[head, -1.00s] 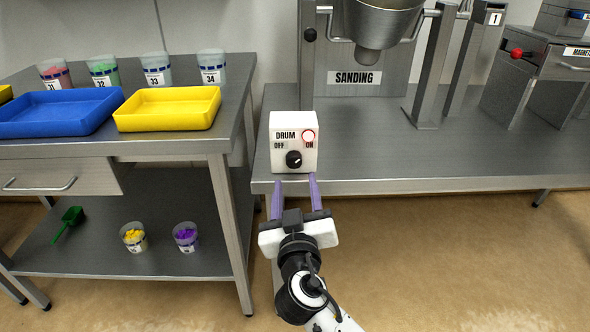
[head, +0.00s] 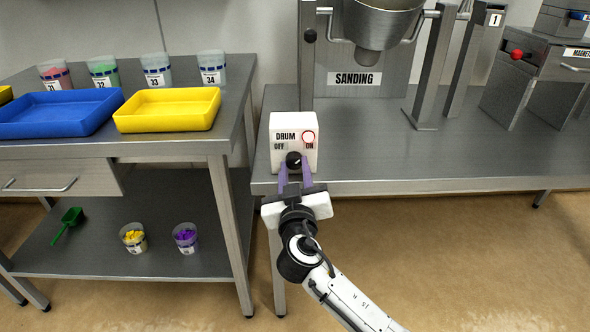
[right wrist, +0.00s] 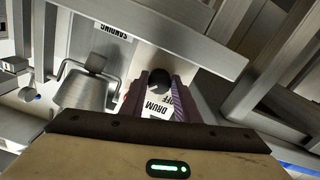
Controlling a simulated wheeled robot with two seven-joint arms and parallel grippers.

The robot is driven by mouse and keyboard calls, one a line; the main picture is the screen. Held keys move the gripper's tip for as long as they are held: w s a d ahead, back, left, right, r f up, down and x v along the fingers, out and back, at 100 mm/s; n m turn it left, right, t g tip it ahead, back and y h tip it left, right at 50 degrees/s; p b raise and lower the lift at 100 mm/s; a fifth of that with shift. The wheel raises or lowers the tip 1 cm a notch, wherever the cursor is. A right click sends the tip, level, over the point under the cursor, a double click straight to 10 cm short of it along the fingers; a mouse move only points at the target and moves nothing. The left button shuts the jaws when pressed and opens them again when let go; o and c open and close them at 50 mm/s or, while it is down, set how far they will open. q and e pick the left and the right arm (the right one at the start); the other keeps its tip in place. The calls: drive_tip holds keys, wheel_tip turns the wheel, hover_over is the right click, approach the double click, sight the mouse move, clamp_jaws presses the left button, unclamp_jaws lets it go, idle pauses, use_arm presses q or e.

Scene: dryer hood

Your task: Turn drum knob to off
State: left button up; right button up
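The drum control box (head: 306,123) is white and stands at the front edge of the right steel table. It carries the labels DRUM, OFF on the left and ON on the right, and a red-ringed light. Its round black knob (head: 293,160) has a pale mark pointing up and right, toward ON. My right gripper (head: 295,168) is at the front of the box, its two purple fingers on either side of the knob. In the right wrist view the knob (right wrist: 159,80) fills the gap between the fingers, which look closed on it. My left gripper is not in view.
The SANDING machine (head: 354,78) stands behind the box on the steel table (head: 440,165). At left, another table holds a blue tray (head: 58,130), a yellow tray (head: 165,125) and several cups. The tabletop right of the box is clear.

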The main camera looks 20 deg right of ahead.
idle(0.3)
drive_tip(key=n, duration=0.3)
drive_tip(key=shift+p, duration=0.3)
drive_tip(key=n, duration=0.2)
drive_tip(key=shift+d+n+p, duration=0.1)
drive_tip(key=shift+n+p, duration=0.3)
drive_tip(key=shift+n, duration=0.4)
drive_tip(key=n+p, duration=0.1)
drive_tip(key=n, duration=0.1)
drive_tip(key=shift+s+r+n, duration=0.1)
drive_tip(key=shift+r+n, duration=0.05)
drive_tip(key=shift+n, duration=0.25)
drive_tip(key=n+p, duration=0.1)
drive_tip(key=n, duration=0.1)
drive_tip(key=shift+n+p, duration=0.3)
drive_tip(key=shift+n, duration=0.1)
drive_tip(key=n+p, duration=0.2)
drive_tip(key=n, duration=0.1)
drive_tip(key=shift+r+n, duration=0.1)
drive_tip(key=shift+n, duration=0.3)
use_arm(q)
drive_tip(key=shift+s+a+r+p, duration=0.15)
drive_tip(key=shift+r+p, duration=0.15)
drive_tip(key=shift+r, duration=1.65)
use_arm(e)
drive_tip(key=shift+n, duration=0.9)
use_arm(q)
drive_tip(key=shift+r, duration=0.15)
